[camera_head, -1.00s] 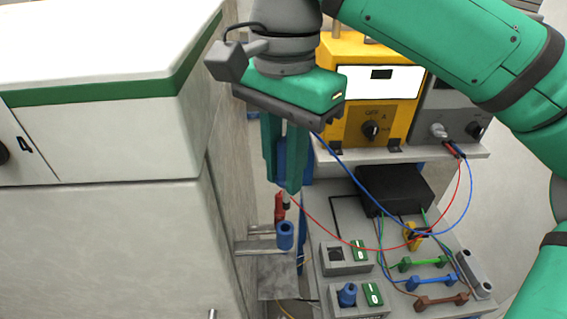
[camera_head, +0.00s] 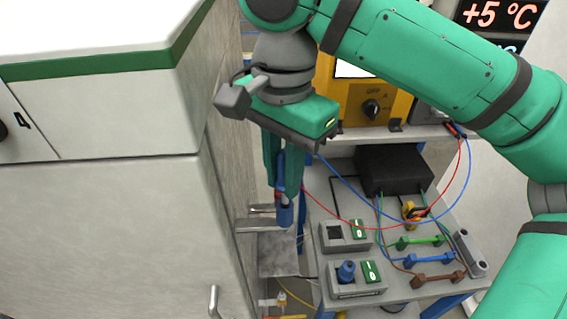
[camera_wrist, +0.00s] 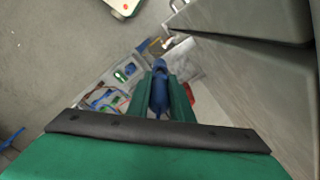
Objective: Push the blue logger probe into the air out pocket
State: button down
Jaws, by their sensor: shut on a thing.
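My gripper (camera_head: 283,190) is shut on the blue logger probe (camera_head: 281,168), held upright with a blue cable trailing from it. In the wrist view the probe (camera_wrist: 160,95) sits between the green fingers. A red part (camera_wrist: 190,93) shows beside the right finger.
The white cabinet (camera_head: 110,215) stands close on the left. Metal brackets (camera_head: 262,226) stick out by the pocket. To the right, a bench holds grey boxes, one with a blue plug (camera_head: 347,270), a black box (camera_head: 395,168) and coloured handles. Red and blue cables loop across.

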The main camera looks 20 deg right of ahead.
aim_at(282, 187)
jog(key=shift+f, duration=1.65)
jog(key=shift+w, duration=0.1)
jog(key=shift+a, duration=0.1)
jog(key=c, duration=1.5)
grip_release()
notch_tip(282, 187, up, 11)
jog(key=shift+f, duration=0.15)
